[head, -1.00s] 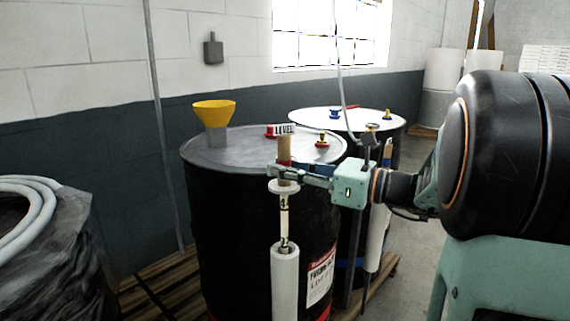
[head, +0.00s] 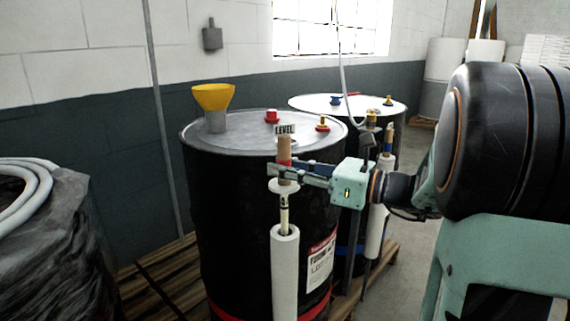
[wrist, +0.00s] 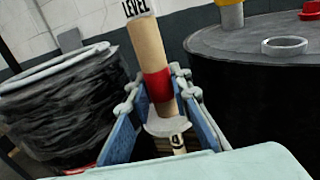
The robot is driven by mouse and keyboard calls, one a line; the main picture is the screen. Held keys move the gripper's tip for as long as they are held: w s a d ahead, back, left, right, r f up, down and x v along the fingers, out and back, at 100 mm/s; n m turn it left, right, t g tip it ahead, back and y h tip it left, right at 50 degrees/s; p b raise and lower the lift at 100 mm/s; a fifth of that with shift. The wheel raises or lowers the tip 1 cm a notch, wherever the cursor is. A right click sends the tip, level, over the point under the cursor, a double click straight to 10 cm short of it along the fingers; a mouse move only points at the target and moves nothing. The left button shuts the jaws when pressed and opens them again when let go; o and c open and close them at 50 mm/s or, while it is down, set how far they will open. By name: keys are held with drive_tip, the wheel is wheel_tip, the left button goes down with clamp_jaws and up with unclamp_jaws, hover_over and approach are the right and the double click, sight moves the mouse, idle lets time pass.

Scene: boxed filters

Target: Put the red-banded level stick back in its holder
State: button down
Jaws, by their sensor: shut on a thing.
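The level stick (head: 286,146) has a tan handle, a red band and a LEVEL tag on top. It stands about upright in the head view; its handle also shows in the wrist view (wrist: 149,48). My gripper (head: 280,171) is shut on the handle at the red band, just above a pale round collar (head: 287,186). The holder is a white upright tube (head: 285,270) beside the front black drum (head: 240,220). The stick's marked lower part runs down to the tube's mouth, and its bottom end is hidden there. The collar is clearly above the mouth.
The front drum's lid carries a yellow funnel (head: 212,97) and a red cap (head: 272,116). A second drum (head: 345,104) stands behind, with another white tube (head: 376,232) and stick beside it. A dark wrapped bundle with a hose (head: 28,190) stands at left.

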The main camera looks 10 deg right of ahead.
sight(286, 208)
drive_tip(key=shift+f+b, duration=1.25)
drive_tip(key=shift+f, duration=1.25)
drive_tip(key=shift+f+b, duration=1.35)
drive_tip(key=shift+f, duration=1.05)
drive_tip(key=c, duration=1.7)
unclamp_jaws()
drive_tip(key=shift+d, duration=0.1)
